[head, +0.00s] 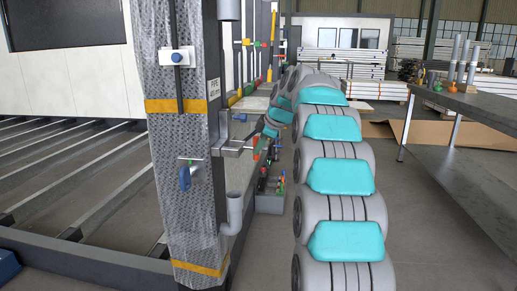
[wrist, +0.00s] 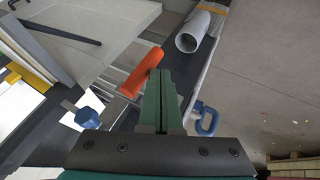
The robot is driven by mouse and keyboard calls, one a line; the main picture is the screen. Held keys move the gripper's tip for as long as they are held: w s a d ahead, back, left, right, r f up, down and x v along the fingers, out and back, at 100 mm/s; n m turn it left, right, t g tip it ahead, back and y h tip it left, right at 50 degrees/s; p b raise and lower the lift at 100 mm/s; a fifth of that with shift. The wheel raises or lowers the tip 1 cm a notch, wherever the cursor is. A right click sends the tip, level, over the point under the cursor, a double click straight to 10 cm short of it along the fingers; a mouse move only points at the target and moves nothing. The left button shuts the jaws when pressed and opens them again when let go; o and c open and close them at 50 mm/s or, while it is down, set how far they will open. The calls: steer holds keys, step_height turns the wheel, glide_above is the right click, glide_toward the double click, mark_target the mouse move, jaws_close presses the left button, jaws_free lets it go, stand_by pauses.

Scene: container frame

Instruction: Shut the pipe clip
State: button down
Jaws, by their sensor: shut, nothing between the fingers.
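The pipe clip (head: 235,146) is a grey metal bracket on the wrapped post, beside the "PIPE" label. An orange lever (head: 257,149) sticks out at its right end. In the wrist view, the orange lever (wrist: 143,72) slants across metal bars just left of my fingertips. My gripper (head: 263,138) is small in the head view, close to the lever's right side. In the wrist view, my gripper (wrist: 164,80) has its green fingers together with nothing held. Whether the fingers touch the lever, I cannot tell. How far the clip stands open is unclear.
The post (head: 185,130) carries a blue knob (head: 177,57) and a blue handle (head: 185,177). A grey pipe elbow (head: 233,215) is below the clip; an open pipe end (wrist: 187,42) shows in the wrist view. A workbench (head: 470,110) stands right, with floor between.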

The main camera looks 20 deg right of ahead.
steer(key=shift+w, duration=0.15)
stand_by(0.3)
steer(key=shift+w+d+r+n+y+b, duration=0.1)
steer(key=shift+w+d+n+y+b, duration=0.25)
steer(key=shift+w+n, duration=0.25)
steer(key=shift+w, duration=0.1)
